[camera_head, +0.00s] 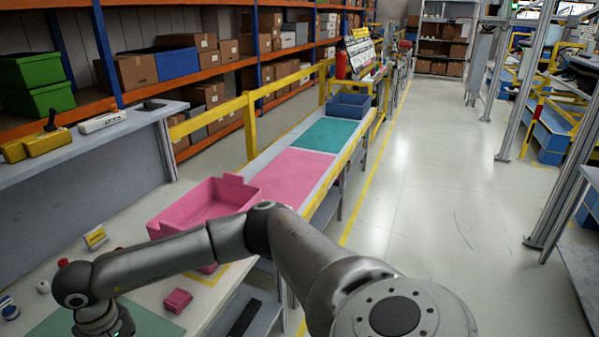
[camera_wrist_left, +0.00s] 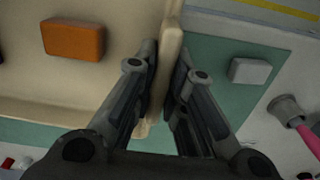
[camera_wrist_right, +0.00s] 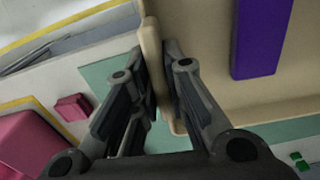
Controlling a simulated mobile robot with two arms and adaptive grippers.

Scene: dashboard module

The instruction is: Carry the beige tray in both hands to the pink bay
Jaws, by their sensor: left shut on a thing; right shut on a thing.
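The beige tray shows in the left wrist view (camera_wrist_left: 40,110) and the right wrist view (camera_wrist_right: 265,110); it is out of the head view. An orange block (camera_wrist_left: 73,39) and a purple block (camera_wrist_right: 262,38) lie in it. My left gripper (camera_wrist_left: 160,75) is shut on one tray wall. My right gripper (camera_wrist_right: 155,65) is shut on another wall. A green mat (camera_wrist_left: 215,115) shows below the tray; whether they touch is unclear. The pink bay (camera_head: 290,175) is a flat, empty pink area on the long table in the head view.
A pink bin (camera_head: 190,212) stands before the pink bay, partly behind my arm. A small pink block (camera_head: 178,300) lies nearby. A teal area (camera_head: 327,133) and a blue bin (camera_head: 350,106) lie beyond. Yellow rails (camera_head: 250,130) run along the left; open floor (camera_head: 430,180) lies right.

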